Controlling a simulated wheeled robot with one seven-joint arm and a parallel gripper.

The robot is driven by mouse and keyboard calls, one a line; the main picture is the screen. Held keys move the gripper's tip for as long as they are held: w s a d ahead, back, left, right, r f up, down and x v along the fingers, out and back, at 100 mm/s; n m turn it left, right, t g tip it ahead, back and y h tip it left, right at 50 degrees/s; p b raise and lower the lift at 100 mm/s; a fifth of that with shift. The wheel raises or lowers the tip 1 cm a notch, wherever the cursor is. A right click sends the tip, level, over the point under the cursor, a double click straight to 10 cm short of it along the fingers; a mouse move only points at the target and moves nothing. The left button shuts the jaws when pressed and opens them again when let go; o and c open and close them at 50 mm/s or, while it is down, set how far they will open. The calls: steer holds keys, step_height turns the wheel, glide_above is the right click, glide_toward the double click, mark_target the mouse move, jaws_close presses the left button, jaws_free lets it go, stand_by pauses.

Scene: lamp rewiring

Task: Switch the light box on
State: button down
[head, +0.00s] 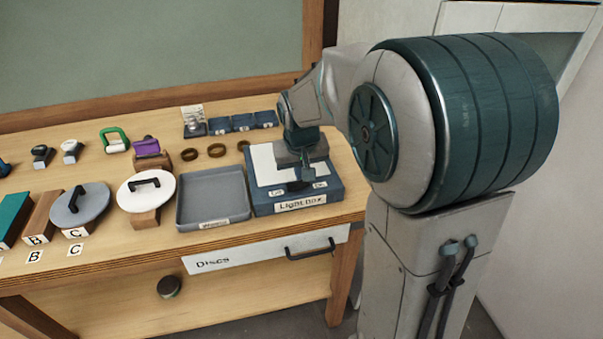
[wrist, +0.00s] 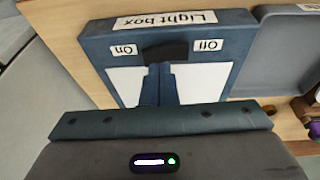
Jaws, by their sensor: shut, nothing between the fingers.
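The light box (head: 262,209) is a blue box with a white panel on top, at the right end of the bench. In the wrist view, the light box (wrist: 240,62) shows upside down, with a dark switch (wrist: 165,52) between the "On" label (wrist: 124,49) and the "Off" label (wrist: 208,45). My gripper (head: 302,183) is over the box, pointing down. In the wrist view, my gripper's fingers (wrist: 160,80) are together and empty, with their tips close to the switch. I cannot tell whether they touch it, which way it is tilted, or whether the panel is lit.
A grey tray (head: 182,216) stands just left of the box. Further left are a white disc (head: 133,192) and a grey disc (head: 65,212) with black handles. Several brown rings (head: 216,151) and small blue holders (head: 243,124) lie behind. A drawer labelled "Discs" (head: 260,255) is below.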

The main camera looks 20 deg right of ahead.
steer(key=shift+d+f, duration=0.1)
steer(key=shift+f, duration=0.55)
steer(key=shift+f, duration=0.1)
